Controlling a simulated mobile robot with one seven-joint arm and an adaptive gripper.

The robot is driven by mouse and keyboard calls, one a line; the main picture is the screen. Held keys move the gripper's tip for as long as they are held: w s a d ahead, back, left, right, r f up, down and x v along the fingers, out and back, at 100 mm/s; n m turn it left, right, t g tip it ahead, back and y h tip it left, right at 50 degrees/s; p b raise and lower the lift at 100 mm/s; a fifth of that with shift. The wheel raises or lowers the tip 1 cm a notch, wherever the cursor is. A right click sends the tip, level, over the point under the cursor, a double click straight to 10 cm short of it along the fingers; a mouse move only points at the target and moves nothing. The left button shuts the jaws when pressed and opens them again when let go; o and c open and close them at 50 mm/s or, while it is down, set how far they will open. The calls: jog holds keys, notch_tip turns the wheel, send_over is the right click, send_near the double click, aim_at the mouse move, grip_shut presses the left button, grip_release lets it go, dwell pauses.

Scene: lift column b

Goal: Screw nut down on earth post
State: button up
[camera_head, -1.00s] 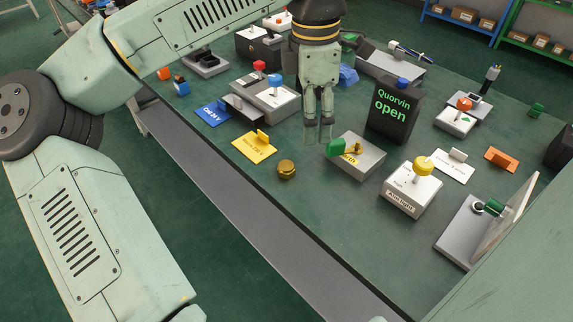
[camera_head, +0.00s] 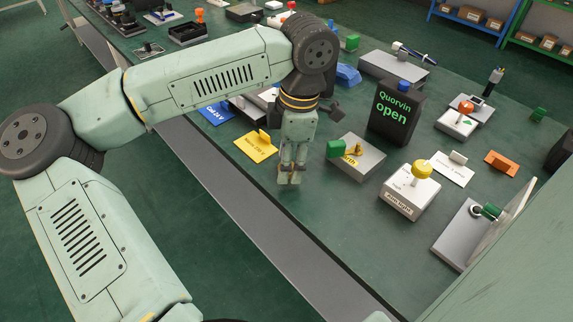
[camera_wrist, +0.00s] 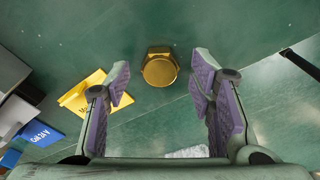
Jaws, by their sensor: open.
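The brass nut (camera_wrist: 159,68) lies on the green bench top in the wrist view, ahead of the gap between my fingers and not gripped. In the head view my fingers mostly hide it. My gripper (camera_head: 289,180) points down over the nut's spot, and its purple-padded fingers stand apart with nothing between them in the wrist view (camera_wrist: 163,105). The earth post (camera_head: 356,148) is a short brass piece on a grey block (camera_head: 368,163) with a yellow label and a green tab (camera_head: 335,149), to the right of my gripper.
A yellow plate (camera_head: 256,146) lies left of my gripper. A white box with a yellow knob (camera_head: 410,190) and a black sign reading "Quorvin open" (camera_head: 395,115) stand to the right of the earth block. The bench's front edge runs close below my gripper; bare bench lies in front of the block.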

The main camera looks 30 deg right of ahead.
jog(key=shift+f, duration=0.4)
jog(key=shift+c, duration=0.2)
jog(key=c, duration=1)
